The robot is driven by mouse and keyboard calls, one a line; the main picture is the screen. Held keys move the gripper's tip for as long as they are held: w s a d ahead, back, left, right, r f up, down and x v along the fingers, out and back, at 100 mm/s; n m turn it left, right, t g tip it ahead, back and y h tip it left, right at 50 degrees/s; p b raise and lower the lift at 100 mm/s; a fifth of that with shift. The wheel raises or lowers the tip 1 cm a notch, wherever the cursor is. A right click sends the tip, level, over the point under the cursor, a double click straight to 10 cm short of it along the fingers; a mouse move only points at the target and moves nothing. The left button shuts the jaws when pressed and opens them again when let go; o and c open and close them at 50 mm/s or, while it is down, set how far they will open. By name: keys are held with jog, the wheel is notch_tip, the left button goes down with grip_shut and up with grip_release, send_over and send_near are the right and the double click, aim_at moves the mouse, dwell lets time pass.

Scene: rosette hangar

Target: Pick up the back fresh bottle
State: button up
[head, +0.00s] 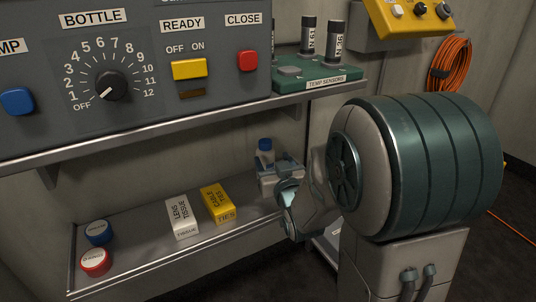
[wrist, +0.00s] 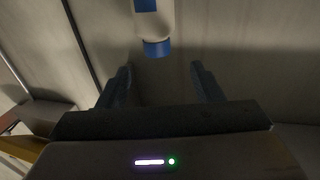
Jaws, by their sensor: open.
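One bottle with a blue cap (head: 265,146) stands near the right end of the lower shelf in the head view. Its lower part is hidden behind my gripper (head: 278,174). In the wrist view the white bottle (wrist: 153,27) with a blue band enters from the top edge, cap end towards me. There my gripper (wrist: 162,82) is open and empty. The bottle lines up with the gap between the fingers, beyond their tips, and no contact shows. I cannot tell whether this is the back bottle, as no other bottle shows.
The lower shelf (head: 145,262) carries a lens tissue box (head: 182,216), a yellow cable ties box (head: 217,203), and blue (head: 98,232) and red-topped (head: 95,262) round containers. The control panel (head: 140,70) and upper shelf edge (head: 190,122) overhang it. A green temp sensors rack (head: 318,75) stands above right.

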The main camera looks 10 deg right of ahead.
aim_at(263, 140)
jog(key=shift+w+d+p, duration=0.1)
jog(key=shift+w+p, duration=0.45)
jog(key=shift+p, duration=2.6)
jog(key=w, duration=0.3)
jog(key=w+b, duration=0.1)
jog(key=w, duration=0.2)
jog(key=w+b, duration=0.1)
jog(key=w, duration=0.2)
jog(key=shift+w+a+f, duration=0.3)
jog(key=shift+w+f, duration=0.05)
jog(key=shift+w, duration=0.6)
jog(key=c, duration=1.2)
jog(key=shift+r, duration=0.1)
grip_shut()
jog(key=shift+r, duration=0.1)
